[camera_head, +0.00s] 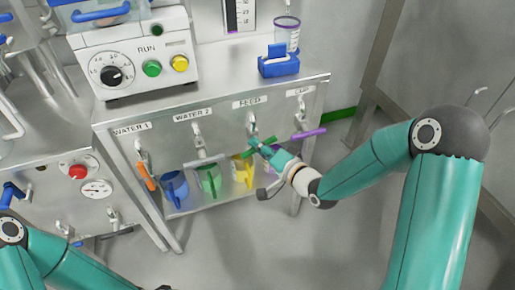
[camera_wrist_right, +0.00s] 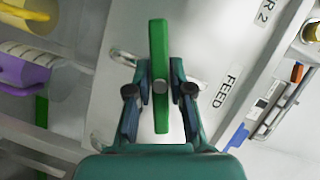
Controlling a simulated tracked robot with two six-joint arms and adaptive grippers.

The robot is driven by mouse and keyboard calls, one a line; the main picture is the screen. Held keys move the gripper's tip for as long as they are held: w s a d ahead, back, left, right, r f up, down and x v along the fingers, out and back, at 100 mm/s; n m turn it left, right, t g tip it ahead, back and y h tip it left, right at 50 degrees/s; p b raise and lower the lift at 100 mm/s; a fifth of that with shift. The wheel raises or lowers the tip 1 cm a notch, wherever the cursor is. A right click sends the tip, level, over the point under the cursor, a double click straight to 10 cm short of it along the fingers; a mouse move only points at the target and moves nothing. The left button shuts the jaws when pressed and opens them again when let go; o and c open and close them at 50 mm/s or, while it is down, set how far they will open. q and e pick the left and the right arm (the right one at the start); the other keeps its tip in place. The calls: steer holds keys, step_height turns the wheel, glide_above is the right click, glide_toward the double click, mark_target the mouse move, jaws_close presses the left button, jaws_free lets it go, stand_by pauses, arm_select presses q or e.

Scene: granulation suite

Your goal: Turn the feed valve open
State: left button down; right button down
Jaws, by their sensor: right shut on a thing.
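The feed valve is on the front panel of the bench, below the FEED label (camera_head: 249,102). Its green handle (camera_head: 246,153) lies crosswise, slightly tilted, partly hidden by my right gripper (camera_head: 263,147). In the right wrist view the green handle (camera_wrist_right: 159,45) runs lengthwise between the two fingers of the gripper (camera_wrist_right: 159,88), which is shut on it. The FEED label (camera_wrist_right: 227,92) shows to the right there. My left arm enters at the lower left in the head view; its gripper is out of frame.
A control box (camera_head: 136,56) sits on top. The floor in front is clear.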

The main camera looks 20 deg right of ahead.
steer(key=n+h+b, duration=0.1)
steer(key=n+g+b, duration=0.1)
steer(key=n, duration=0.1)
steer(key=shift+s+f+n+h, duration=0.1)
steer(key=shift+f+n+h, duration=0.2)
steer(key=shift+h, duration=0.1)
steer(key=shift+n+h+b, duration=0.6)
steer(key=shift+n+b, duration=0.1)
steer(key=shift+n, duration=0.2)
steer(key=shift+r+n+g+h, duration=0.1)
steer(key=shift+n+g+h, duration=0.2)
steer(key=shift+n+h, duration=0.45)
steer(key=shift+n+h+p, duration=0.65)
steer(key=shift+n+h, duration=0.1)
steer(key=shift+n, duration=0.5)
steer(key=c, duration=1.2)
jaws_free()
steer(key=shift+o, duration=0.8)
steer(key=shift+r, duration=0.1)
